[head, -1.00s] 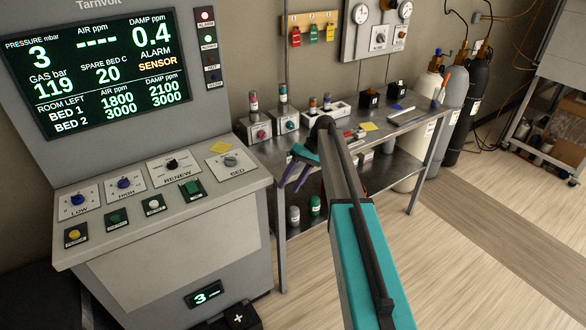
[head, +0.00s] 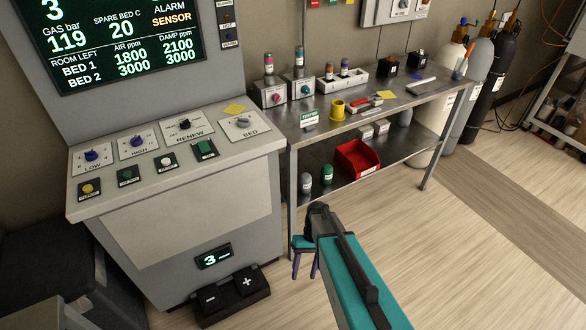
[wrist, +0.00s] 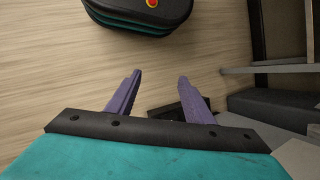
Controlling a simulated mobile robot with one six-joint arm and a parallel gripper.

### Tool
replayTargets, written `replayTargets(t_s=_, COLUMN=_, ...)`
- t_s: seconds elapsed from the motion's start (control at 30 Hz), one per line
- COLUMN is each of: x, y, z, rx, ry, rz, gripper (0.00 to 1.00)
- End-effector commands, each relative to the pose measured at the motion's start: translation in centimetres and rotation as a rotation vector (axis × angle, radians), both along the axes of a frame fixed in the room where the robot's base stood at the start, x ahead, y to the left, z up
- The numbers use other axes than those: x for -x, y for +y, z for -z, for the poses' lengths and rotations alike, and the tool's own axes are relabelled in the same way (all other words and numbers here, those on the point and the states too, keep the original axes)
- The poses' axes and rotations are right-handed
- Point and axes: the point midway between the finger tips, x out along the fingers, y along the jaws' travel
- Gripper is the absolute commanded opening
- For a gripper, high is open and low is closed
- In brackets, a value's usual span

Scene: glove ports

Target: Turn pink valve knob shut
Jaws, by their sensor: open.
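The pink valve knob (head: 276,98) is on the front of a small pale box (head: 263,93) at the left end of the metal bench, in the head view. A vial with a coloured cap stands on that box. A similar box with a teal knob (head: 305,89) stands just to its right. My gripper (head: 305,270) is open and empty, low in front of the bench and well below and apart from the pink knob. Its two purple fingers also show spread in the wrist view (wrist: 160,77), over the floor. The knob is not in the wrist view.
The console (head: 170,160) stands close left of the bench (head: 375,128). The floor at right is clear.

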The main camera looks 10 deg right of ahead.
Motion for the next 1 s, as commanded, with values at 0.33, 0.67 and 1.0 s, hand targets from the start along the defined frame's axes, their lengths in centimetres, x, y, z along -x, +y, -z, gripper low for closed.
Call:
replayTargets(t_s=0.33, x=13.8, y=0.0, z=6.1, rx=0.154, ry=0.066, rz=-0.022, gripper=0.47)
replayTargets(t_s=0.67, x=21.6, y=-1.0, z=8.2, rx=0.249, ry=0.091, rz=-0.048, gripper=0.47)
replayTargets(t_s=1.0, x=22.3, y=-1.1, z=8.5, rx=0.259, ry=0.092, rz=-0.052, gripper=0.47)
